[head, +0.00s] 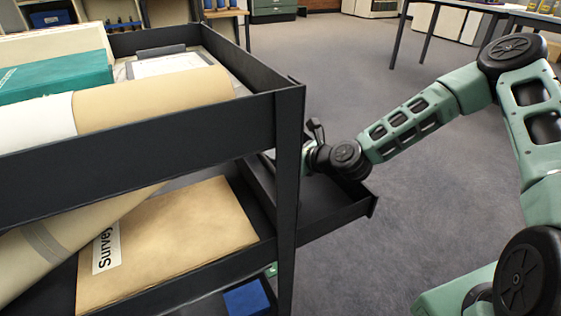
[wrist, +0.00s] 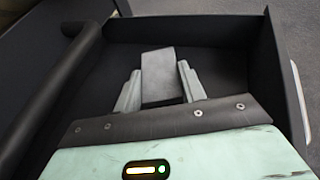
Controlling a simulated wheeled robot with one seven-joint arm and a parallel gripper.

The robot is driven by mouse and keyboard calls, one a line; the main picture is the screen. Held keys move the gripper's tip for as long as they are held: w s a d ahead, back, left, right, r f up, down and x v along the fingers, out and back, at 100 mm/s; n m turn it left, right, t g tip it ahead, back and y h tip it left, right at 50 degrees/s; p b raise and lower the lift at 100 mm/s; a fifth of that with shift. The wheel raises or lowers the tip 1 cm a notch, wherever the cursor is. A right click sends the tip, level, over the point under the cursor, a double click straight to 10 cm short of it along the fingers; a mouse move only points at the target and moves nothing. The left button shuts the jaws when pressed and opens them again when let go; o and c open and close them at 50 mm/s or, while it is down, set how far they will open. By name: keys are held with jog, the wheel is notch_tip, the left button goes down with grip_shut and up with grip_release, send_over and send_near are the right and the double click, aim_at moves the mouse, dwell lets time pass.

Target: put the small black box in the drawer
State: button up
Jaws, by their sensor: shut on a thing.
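The drawer (head: 335,219) is pulled out from the right side of the dark cart, behind its corner post. In the wrist view, its dark walls and floor (wrist: 215,62) surround my gripper (wrist: 160,72). My gripper is shut on a small dark grey box (wrist: 158,84), which shows between the two pale fingers. The box is over or inside the drawer; I cannot tell whether it touches the floor. In the head view my gripper (head: 309,160) is beside the post, largely hidden, and the box cannot be made out.
The cart's top tray (head: 190,131) holds a teal box (head: 55,76) and tan and white rolls. A "Survey" folder (head: 175,240) and a long roll (head: 45,245) lie on the lower shelf. The corner post (head: 288,200) stands close to my gripper. Open carpet lies to the right.

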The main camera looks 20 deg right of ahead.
jog(key=shift+w+a+f, duration=0.15)
jog(key=shift+a+f, duration=0.15)
jog(key=shift+a, duration=0.05)
jog(key=shift+r, duration=0.15)
jog(key=shift+f, duration=0.2)
jog(key=o, duration=1)
jog(key=shift+c, duration=0.2)
jog(key=shift+r, duration=0.2)
jog(key=p+v, duration=0.4)
jog(key=v, duration=0.8)
jog(key=shift+d+f, duration=0.1)
